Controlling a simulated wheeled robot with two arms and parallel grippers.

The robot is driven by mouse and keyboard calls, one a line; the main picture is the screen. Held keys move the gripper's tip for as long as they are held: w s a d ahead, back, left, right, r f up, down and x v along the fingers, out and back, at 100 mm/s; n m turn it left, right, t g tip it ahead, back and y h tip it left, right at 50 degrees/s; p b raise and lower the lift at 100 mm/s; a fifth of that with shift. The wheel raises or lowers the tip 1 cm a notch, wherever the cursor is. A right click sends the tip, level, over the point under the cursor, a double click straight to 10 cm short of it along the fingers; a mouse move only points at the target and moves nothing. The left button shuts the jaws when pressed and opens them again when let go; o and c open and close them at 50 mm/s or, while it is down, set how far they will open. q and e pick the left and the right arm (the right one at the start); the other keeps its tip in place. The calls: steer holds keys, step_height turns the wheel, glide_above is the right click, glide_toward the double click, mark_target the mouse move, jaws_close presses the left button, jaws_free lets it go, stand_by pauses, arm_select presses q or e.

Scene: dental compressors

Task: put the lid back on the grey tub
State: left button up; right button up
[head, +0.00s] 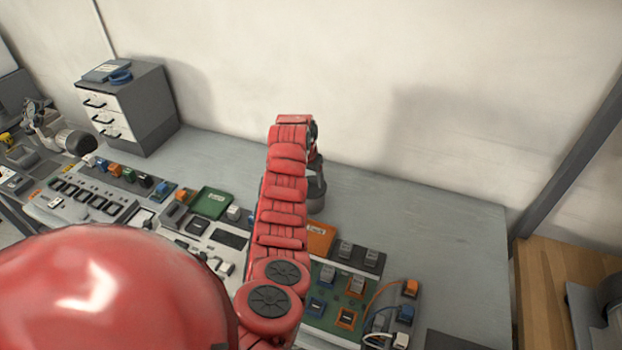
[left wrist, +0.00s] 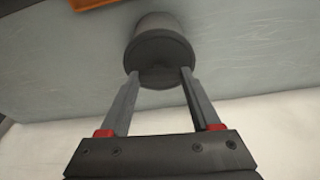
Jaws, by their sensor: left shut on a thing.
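The grey tub (head: 317,195) stands on the bench just right of my left arm in the head view, partly hidden by it. It also shows at the top of the left wrist view (left wrist: 158,22). The dark round lid (left wrist: 158,48) is in line with the tub's mouth there; I cannot tell whether it touches the rim or is slightly above it. My left gripper (left wrist: 161,78) is shut on the lid, its fingertips at either side of the lid's middle. In the head view the fingers are mostly hidden behind my arm. My right gripper is not in view.
An orange tray (head: 320,240) lies in front of the tub, with a green board (head: 330,300) of small modules nearer. A green tray (head: 211,202) and several switches lie left. A drawer cabinet (head: 150,110) stands back left. The bench right of the tub is clear (head: 430,215).

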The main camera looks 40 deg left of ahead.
arm_select(q)
steer(key=shift+f+b, duration=0.1)
steer(key=shift+b, duration=0.3)
stand_by(0.6)
stand_by(0.3)
steer(key=o, duration=1.4)
steer(key=shift+o, duration=0.2)
steer(key=shift+r, duration=3.55)
jaws_close()
